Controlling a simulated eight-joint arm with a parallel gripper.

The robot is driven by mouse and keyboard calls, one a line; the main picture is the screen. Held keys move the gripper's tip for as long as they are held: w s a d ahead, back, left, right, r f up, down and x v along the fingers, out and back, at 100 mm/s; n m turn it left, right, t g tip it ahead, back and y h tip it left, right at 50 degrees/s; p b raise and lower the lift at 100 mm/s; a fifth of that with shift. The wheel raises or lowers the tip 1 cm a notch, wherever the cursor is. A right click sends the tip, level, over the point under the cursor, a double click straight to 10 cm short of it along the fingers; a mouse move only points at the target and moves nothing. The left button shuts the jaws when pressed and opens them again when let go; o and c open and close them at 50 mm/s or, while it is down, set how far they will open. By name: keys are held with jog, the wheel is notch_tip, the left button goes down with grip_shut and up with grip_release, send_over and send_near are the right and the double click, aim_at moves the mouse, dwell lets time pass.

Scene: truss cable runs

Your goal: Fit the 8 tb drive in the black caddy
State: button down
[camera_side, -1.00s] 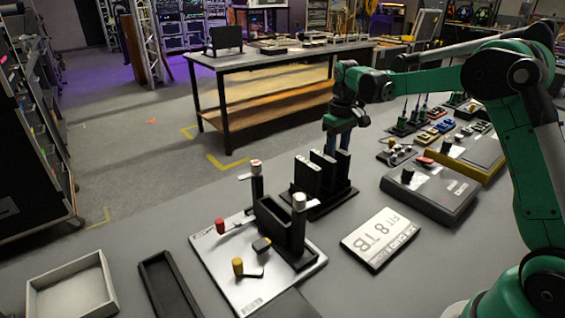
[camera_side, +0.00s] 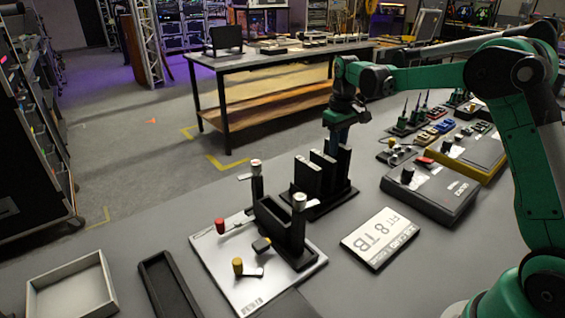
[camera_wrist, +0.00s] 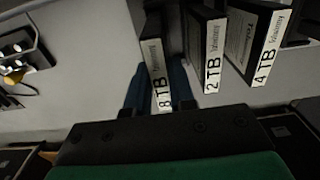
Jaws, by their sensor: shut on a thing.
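The 8 TB drive (camera_wrist: 157,75) is a dark upright slab with a white label edge, standing at the left of a row in the wrist view. My gripper (camera_wrist: 158,92) has its blue fingers on both sides of it and is shut on it. In the side view my gripper (camera_side: 338,142) reaches down at the far end of the black drive rack (camera_side: 322,207), which partly hides its fingertips. The black caddy (camera_side: 274,219) is an open-topped box on a pale plate (camera_side: 222,262) in front of the rack. The caddy's inside is mostly hidden.
A 2 TB drive (camera_wrist: 210,55) and a 4 TB drive (camera_wrist: 265,45) stand close beside the held one. Posts and red and yellow knobs (camera_side: 238,265) surround the caddy. An 8 TB card (camera_side: 381,238) lies to the right. Trays (camera_side: 72,288) are at the front left.

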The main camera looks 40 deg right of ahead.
jog(key=shift+r, duration=3.85)
jog(key=shift+s+a+r, duration=0.15)
jog(key=shift+a+r, duration=0.05)
jog(key=shift+a, duration=0.1)
jog(key=s+a+r, duration=0.3)
jog(key=a+r, duration=0.1)
jog(key=a, duration=0.2)
jog(key=a+f, duration=0.3)
jog(key=a, duration=0.4)
jog(key=s+a+f, duration=0.1)
jog(key=a+f, duration=0.2)
jog(key=a, duration=0.4)
jog(key=shift+s, duration=0.15)
jog(key=shift+f, duration=0.5)
jog(key=shift+f, duration=0.15)
